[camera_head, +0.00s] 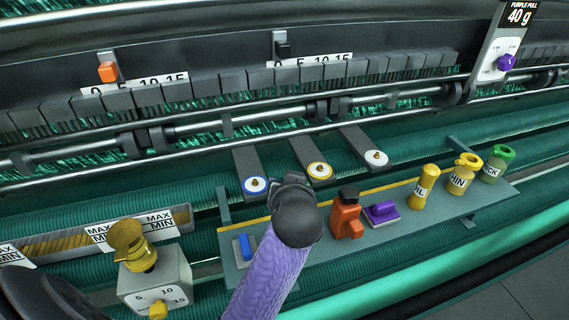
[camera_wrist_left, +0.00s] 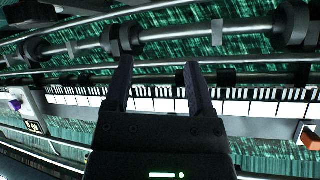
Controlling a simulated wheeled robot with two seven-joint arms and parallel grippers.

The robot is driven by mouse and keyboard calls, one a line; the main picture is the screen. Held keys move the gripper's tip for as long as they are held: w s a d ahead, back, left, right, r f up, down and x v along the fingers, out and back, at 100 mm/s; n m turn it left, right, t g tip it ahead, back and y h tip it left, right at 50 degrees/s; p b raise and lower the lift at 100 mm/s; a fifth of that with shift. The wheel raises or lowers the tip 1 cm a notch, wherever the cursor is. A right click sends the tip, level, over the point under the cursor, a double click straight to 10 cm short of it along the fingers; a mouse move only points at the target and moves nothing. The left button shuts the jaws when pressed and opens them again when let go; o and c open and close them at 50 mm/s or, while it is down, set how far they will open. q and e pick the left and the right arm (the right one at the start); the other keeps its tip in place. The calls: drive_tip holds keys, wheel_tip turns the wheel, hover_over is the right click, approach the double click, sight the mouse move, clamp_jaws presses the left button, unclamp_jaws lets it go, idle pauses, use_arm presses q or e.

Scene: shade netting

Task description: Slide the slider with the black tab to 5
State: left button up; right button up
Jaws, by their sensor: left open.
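The slider with the black tab (camera_head: 283,48) stands on the dark rail at the upper middle of the head view. It is at the left end of its 0-5-10-15 scale (camera_head: 310,60), near 0. My left gripper (camera_head: 294,178) is in the middle of the head view, below the black tab and apart from it. Its fingers are hard to make out there. In the left wrist view the gripper (camera_wrist_left: 160,80) is open, with nothing visible between its fingers. I cannot make out the black tab in that view. My right gripper is not in view.
A second slider with an orange tab (camera_head: 107,72) stands to the left. A purple knob (camera_head: 506,62) is at upper right. Three coloured round buttons (camera_head: 319,171) lie beyond my wrist. A shelf (camera_head: 440,222) holds an orange bottle (camera_head: 346,218) and yellow containers (camera_head: 425,187).

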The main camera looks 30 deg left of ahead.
use_arm(q)
drive_tip(key=w+a+r+n+t+y, duration=0.1)
drive_tip(key=w+r+n+y, duration=0.15)
drive_tip(key=w+r, duration=0.4)
drive_tip(key=n+t+y, duration=0.1)
drive_tip(key=n+y, duration=0.2)
drive_tip(key=y, duration=0.1)
approach(286, 49)
drive_tip(key=p+x, duration=0.1)
drive_tip(key=x, duration=0.3)
drive_tip(key=p+x, duration=0.2)
drive_tip(key=x, duration=0.3)
drive_tip(key=shift+a+r, duration=0.1)
drive_tip(key=shift+r, duration=0.15)
drive_tip(key=shift+w+a+f, duration=0.15)
drive_tip(key=shift+w+a, duration=0.35)
clamp_jaws()
